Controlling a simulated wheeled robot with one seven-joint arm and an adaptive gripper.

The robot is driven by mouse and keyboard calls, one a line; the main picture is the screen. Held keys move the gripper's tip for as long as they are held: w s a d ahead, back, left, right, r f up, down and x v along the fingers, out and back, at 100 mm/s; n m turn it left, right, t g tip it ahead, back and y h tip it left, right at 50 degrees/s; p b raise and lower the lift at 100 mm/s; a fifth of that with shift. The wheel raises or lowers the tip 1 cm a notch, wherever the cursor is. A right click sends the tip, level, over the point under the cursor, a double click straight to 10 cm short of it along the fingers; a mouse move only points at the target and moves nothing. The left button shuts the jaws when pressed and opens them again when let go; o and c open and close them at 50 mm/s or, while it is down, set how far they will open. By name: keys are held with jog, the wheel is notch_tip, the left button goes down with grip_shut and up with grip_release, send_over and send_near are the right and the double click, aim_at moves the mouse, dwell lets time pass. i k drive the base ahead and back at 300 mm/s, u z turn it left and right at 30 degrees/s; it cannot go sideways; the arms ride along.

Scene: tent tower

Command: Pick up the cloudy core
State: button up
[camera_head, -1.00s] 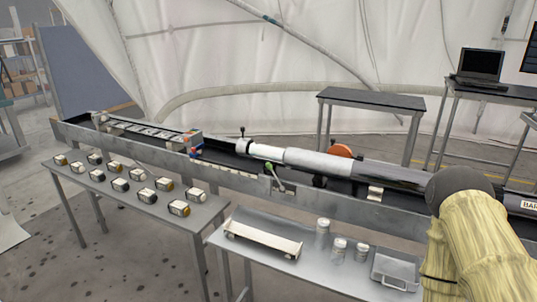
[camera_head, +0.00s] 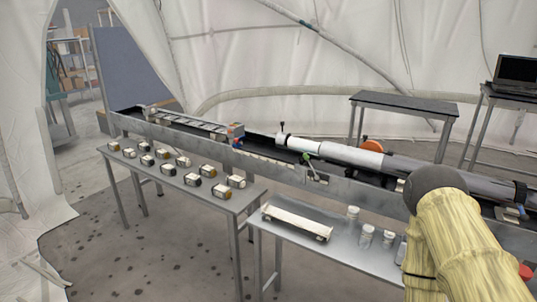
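A long metal trough bench (camera_head: 260,160) runs across the middle of the view. In it lies a pale, whitish cylinder section (camera_head: 305,144), beside a longer grey-white tube (camera_head: 350,156) to its right. The pale section may be the cloudy core, but I cannot tell for sure at this size. Only my arm shows at the lower right, in a yellowish sleeve with a dark rounded joint. My gripper is out of view.
A table (camera_head: 237,206) at left holds several small dark and white blocks. Another table (camera_head: 282,247) in front holds a pale tray-like piece (camera_head: 297,222) and white jars (camera_head: 366,236). A black-topped table (camera_head: 405,102) stands behind the bench. Open floor lies at lower left.

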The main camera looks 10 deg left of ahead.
aim_at(311, 147)
jog(key=u, duration=0.35)
jog(key=k, duration=0.8)
jog(key=z, duration=0.6)
jog(key=i, duration=0.65)
jog(key=z, duration=0.7)
jog(key=i, duration=0.7)
jog(key=u, duration=0.7)
jog(key=i, duration=0.65)
jog(key=u, duration=0.65)
